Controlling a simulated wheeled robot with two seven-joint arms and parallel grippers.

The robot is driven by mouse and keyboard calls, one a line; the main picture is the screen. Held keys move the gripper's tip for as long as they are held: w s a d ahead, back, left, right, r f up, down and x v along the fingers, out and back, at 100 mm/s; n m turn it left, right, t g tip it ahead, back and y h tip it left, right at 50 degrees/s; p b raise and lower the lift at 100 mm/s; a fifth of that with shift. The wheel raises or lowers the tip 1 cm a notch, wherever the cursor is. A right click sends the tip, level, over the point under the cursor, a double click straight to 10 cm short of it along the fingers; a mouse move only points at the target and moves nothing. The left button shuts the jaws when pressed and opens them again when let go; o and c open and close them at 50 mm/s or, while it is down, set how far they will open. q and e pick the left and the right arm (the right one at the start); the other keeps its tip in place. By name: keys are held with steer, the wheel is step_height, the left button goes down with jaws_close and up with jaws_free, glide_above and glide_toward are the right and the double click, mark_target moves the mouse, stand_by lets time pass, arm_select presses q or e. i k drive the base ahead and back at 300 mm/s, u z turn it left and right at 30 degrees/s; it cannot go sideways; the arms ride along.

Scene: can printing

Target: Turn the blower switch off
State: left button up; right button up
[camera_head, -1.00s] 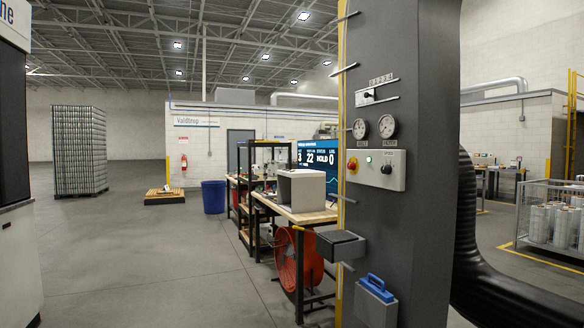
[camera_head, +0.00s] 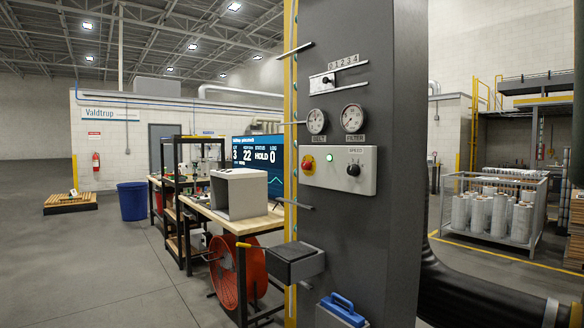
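A dark grey column (camera_head: 372,235) stands right of centre. Above sit two round gauges, the left one (camera_head: 317,121) and the right one (camera_head: 352,117). No switch labelled blower can be read. Neither of my grippers shows.
A workbench (camera_head: 234,221) with a grey box stands left of the column, with a red fan (camera_head: 238,272) beneath it. A grey box (camera_head: 293,262) juts from the column. A wire cage (camera_head: 494,207) of cylinders stands right. Open floor lies left.

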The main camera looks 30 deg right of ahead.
mark_target(307, 165)
steer(key=z, duration=0.35)
steer(key=i, duration=0.85)
steer(key=z, duration=1.2)
steer(key=i, duration=0.55)
steer(key=z, duration=0.6)
